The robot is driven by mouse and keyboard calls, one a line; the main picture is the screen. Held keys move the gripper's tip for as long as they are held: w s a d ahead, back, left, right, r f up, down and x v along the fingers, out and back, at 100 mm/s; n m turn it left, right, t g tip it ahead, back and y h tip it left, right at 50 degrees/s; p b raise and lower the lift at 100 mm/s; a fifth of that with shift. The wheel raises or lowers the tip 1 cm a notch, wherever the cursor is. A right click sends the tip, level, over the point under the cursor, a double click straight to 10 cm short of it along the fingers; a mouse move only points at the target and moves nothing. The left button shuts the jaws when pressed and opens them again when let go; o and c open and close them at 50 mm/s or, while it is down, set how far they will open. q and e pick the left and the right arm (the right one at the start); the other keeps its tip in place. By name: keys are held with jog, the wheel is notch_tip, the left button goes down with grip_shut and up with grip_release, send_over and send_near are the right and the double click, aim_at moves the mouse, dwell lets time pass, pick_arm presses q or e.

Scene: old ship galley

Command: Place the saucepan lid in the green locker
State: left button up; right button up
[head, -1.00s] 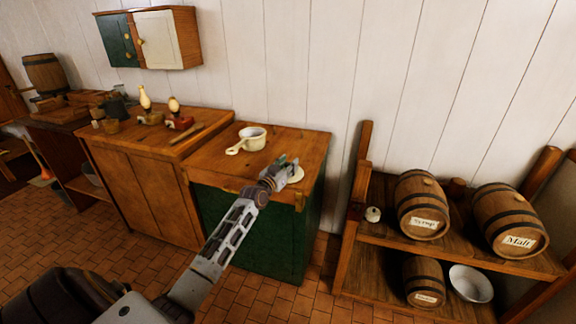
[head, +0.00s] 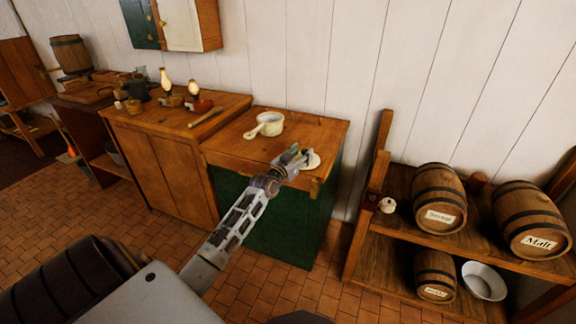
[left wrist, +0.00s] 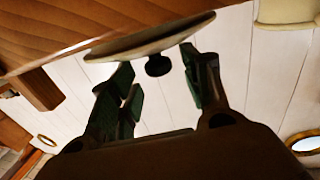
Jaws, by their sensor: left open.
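The pale saucepan lid (head: 314,161) lies on the wooden counter top at its front right corner, partly hidden by my gripper. My left gripper (head: 293,156) is at the lid and open. In the left wrist view, the lid (left wrist: 150,38) appears upside down with its dark knob (left wrist: 158,66) between the open fingers (left wrist: 155,78), gaps showing on both sides. A green locker (head: 262,222) forms the counter's base. A wall cabinet also has a green door (head: 139,22), beside a white door. My right gripper is not in view.
A cream saucepan (head: 269,124) stands on the counter behind the lid. Lamps (head: 168,92) and small things crowd the counter to the left. A shelf (head: 400,247) with barrels (head: 439,198) and a white bowl (head: 484,281) stands right. Tiled floor (head: 262,297) is open in front.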

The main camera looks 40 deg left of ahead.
pick_arm(q)
jog(key=shift+s, duration=0.75)
jog(key=shift+s+d+p, duration=0.1)
jog(key=shift+s+p, duration=0.2)
jog(key=shift+s, duration=1.35)
jog(key=s, duration=0.4)
jog(key=shift+s+d, duration=0.1)
jog(key=shift+s, duration=0.05)
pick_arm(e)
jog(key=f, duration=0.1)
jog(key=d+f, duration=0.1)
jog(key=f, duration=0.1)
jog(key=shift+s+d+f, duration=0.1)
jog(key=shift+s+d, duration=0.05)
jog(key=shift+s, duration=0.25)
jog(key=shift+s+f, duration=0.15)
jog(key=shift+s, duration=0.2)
